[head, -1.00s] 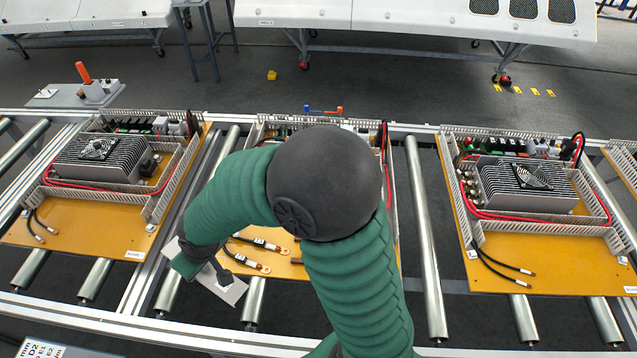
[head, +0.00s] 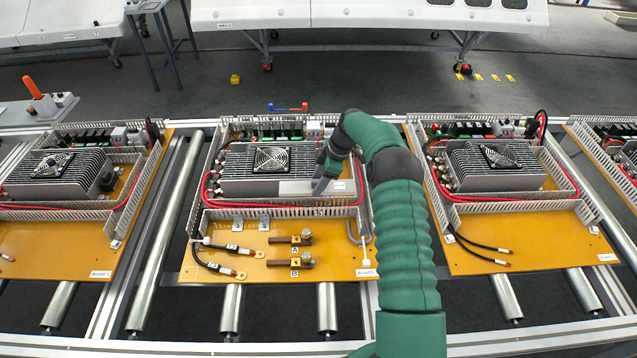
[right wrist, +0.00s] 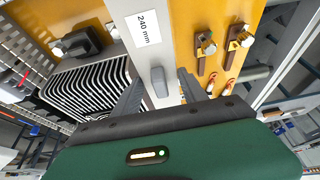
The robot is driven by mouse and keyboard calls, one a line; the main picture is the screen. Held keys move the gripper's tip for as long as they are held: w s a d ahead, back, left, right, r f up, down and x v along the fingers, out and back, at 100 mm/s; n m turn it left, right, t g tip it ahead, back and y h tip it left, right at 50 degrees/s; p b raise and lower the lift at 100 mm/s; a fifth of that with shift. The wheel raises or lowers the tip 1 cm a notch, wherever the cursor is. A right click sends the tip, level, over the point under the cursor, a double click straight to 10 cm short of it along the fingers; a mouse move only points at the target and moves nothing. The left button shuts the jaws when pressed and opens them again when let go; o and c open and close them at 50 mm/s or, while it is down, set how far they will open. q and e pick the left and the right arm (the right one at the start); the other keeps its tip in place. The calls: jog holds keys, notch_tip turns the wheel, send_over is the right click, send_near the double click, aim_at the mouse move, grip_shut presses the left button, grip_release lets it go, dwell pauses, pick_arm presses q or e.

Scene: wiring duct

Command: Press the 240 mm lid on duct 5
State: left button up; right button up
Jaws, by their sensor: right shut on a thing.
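The lid (head: 298,187) is a light grey strip; in the right wrist view the lid (right wrist: 136,10) bears a white "240 mm" label. My right gripper (head: 323,182) is shut on it, by a grey grip block on the lid in the wrist view (right wrist: 158,82). In the head view the lid lies across the front of the finned heatsink, behind the middle board's front slotted duct (head: 270,212). A red cable runs along that duct. No duct number is readable, so I cannot tell which is duct 5. Whether the lid touches anything is unclear. My left gripper is not in view.
Black cables with copper lugs (head: 240,275) and two copper terminals (head: 290,240) lie in front. Similar boards stand left and right on the roller conveyor (head: 165,235).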

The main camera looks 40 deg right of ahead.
jog(key=shift+d+f, duration=0.1)
jog(key=shift+d, duration=0.2)
jog(key=shift+d+f+b, duration=0.1)
jog(key=shift+f+b, duration=0.25)
jog(key=b, duration=0.3)
send_over(319, 199)
jog(key=s+a, duration=0.1)
jog(key=f, duration=0.4)
jog(key=shift+s+a+f, duration=0.15)
jog(key=shift+s+f, duration=0.05)
jog(key=shift+f, duration=0.3)
jog(key=shift+d, duration=0.2)
jog(key=shift+a, duration=0.2)
jog(key=shift+b, duration=0.45)
jog(key=shift+s+f+b, duration=0.1)
jog(key=shift+f+b, duration=0.65)
jog(key=shift+f, duration=0.4)
